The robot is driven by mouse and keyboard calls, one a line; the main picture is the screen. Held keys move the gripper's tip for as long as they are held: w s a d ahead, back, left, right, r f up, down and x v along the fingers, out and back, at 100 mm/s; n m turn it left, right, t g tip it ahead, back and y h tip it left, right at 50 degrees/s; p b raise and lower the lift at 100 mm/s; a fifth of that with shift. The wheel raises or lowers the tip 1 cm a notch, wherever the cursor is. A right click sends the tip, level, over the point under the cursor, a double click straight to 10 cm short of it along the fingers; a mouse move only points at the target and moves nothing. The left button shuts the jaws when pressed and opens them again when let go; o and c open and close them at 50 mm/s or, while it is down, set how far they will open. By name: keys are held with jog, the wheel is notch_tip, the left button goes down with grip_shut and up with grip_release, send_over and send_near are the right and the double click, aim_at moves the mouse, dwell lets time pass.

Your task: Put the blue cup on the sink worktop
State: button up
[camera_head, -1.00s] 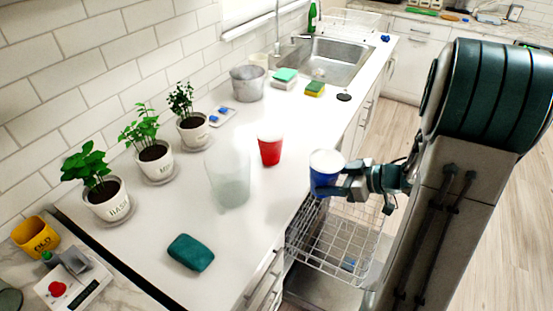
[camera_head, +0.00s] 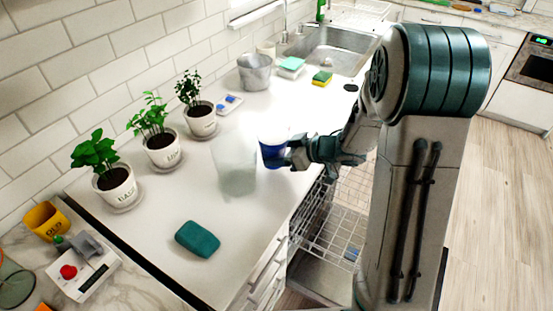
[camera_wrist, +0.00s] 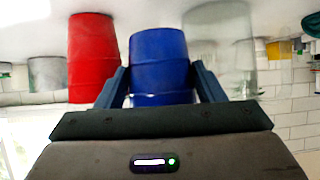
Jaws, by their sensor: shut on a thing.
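The blue cup (camera_head: 272,154) is upright over the sink worktop (camera_head: 150,225), just right of a clear glass. My gripper (camera_head: 289,157) is shut on it from the right side. In the wrist view, which is upside down, the blue cup (camera_wrist: 160,68) sits between the two fingers of my gripper (camera_wrist: 160,82). I cannot tell whether its base touches the worktop. The sink (camera_head: 335,50) is at the far end of the worktop.
The clear glass (camera_head: 235,172) and a red cup (camera_wrist: 90,55) stand close beside the blue cup. A teal sponge (camera_head: 197,239) lies nearer. Potted plants (camera_head: 163,149) line the wall. An open dishwasher rack (camera_head: 335,230) is below the right edge. The near middle worktop is fairly clear.

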jog(key=shift+w+a, duration=0.35)
jog(key=shift+a, duration=0.35)
notch_tip(320, 180, down, 3)
jog(key=shift+d+r, duration=0.1)
jog(key=shift+f, duration=0.35)
jog(key=shift+d, duration=0.1)
jog(key=shift+f, duration=0.25)
jog(key=o, duration=0.7)
jog(key=shift+o, duration=0.2)
jog(key=shift+r, duration=0.15)
